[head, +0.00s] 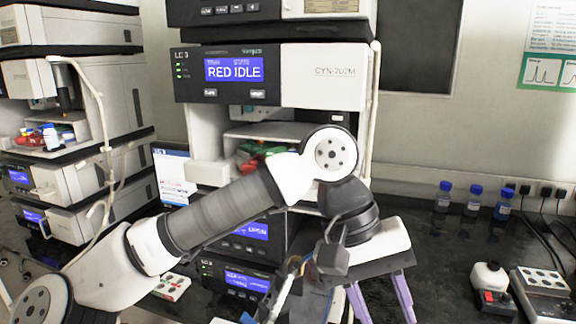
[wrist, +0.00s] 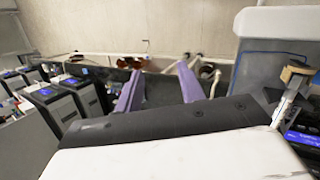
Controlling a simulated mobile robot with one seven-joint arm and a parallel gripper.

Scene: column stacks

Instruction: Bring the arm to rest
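My arm reaches from the lower left across the head view. My gripper (head: 384,308) hangs at its end, with its two purple fingers pointing down and spread apart. In the wrist view my gripper (wrist: 160,70) also shows open, and nothing is between the fingers. The fingertips reach the bottom edge of the head view, so I cannot tell how far they are from the bench. The gripper is in front of and to the right of the central instrument stack (head: 325,75), whose screen reads "RED IDLE". My arm hides part of this stack.
A second instrument stack (head: 95,80) stands at the left. Several blue-capped bottles (head: 472,201) stand at the back right of the dark bench (head: 440,250). Cables run along the wall.

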